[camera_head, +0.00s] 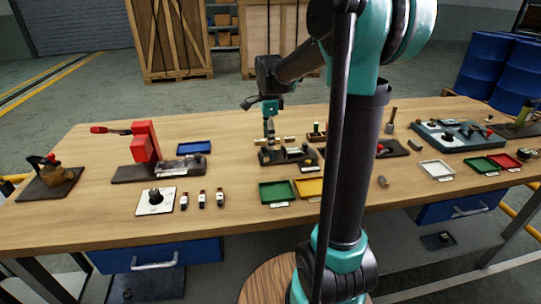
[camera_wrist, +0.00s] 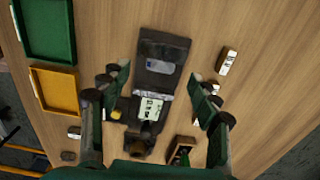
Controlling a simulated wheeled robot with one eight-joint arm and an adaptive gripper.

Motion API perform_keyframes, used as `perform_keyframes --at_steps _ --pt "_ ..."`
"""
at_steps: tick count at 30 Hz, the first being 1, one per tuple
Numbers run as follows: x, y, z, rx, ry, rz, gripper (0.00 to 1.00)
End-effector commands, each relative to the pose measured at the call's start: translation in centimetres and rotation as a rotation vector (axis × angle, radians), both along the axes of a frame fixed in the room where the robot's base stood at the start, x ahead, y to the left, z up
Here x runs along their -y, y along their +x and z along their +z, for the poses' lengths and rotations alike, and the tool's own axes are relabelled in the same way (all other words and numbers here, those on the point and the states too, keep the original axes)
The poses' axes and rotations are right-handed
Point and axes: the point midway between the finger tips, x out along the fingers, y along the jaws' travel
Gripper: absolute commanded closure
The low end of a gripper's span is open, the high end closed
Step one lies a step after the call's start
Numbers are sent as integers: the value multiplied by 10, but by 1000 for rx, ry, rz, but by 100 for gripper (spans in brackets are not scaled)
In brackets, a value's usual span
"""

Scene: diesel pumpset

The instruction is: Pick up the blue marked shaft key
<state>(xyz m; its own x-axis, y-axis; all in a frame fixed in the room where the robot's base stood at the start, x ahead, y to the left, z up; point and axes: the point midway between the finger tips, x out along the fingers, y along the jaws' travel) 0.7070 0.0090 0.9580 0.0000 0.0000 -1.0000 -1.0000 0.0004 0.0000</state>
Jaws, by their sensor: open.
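My gripper (camera_head: 268,132) is open and points down over the dark fixture (camera_head: 284,158) in the middle of the bench. In the wrist view my open fingers (camera_wrist: 158,92) stand on either side of the same dark fixture (camera_wrist: 165,48), with nothing held between them. A pale marked piece (camera_wrist: 150,108) lies on the fixture between the fingers. A small cream block (camera_wrist: 227,60) lies on the wood to the right of the fixture, outside the right finger. I cannot make out a blue mark on any of these small pieces, so I cannot tell which is the blue marked shaft key.
Green (camera_head: 277,192) and yellow (camera_head: 309,187) trays lie in front of the fixture. A red press (camera_head: 145,142) and a blue tray (camera_head: 194,147) stand to the left. A small box with a red edge (camera_wrist: 181,150) is near the right finger.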

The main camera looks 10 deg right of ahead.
Motion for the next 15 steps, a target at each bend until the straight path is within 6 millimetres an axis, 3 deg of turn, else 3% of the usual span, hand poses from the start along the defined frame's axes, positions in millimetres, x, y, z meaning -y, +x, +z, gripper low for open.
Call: perform_keyframes --at_steps 15 --pt "9 2 -52 0 0 1 38"
